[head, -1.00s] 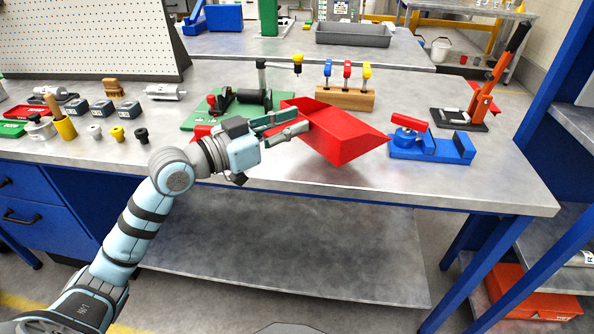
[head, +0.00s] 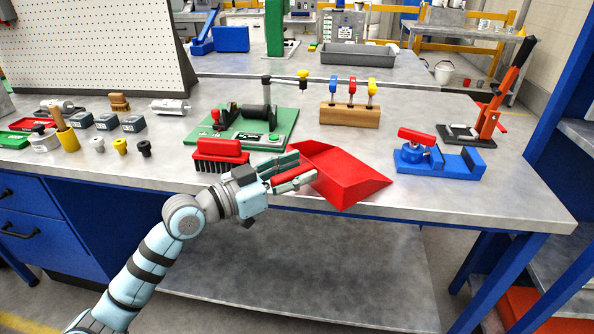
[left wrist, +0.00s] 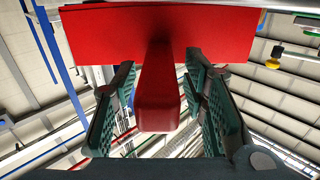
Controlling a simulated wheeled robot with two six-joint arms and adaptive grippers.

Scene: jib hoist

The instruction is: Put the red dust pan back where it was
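The red dust pan (head: 342,178) is at the front of the steel bench, with its handle to the left and its wide mouth to the right. Its lower corner overlaps the bench's front edge in the head view; it looks set down, but I cannot tell exactly how it rests. My left gripper (head: 305,166) is open, with a finger on each side of the red handle. In the left wrist view the handle (left wrist: 158,90) stands between the fingers with gaps on both sides. The pan body (left wrist: 105,35) is beyond them. My right gripper is not in view.
A red brush (head: 220,150) lies just left of the pan, by a green board (head: 285,140). A blue clamp (head: 455,162) with a red lever stands to the right. A wooden rack (head: 350,115) with coloured-handled tools is behind. Bare bench lies between the pan and the rack.

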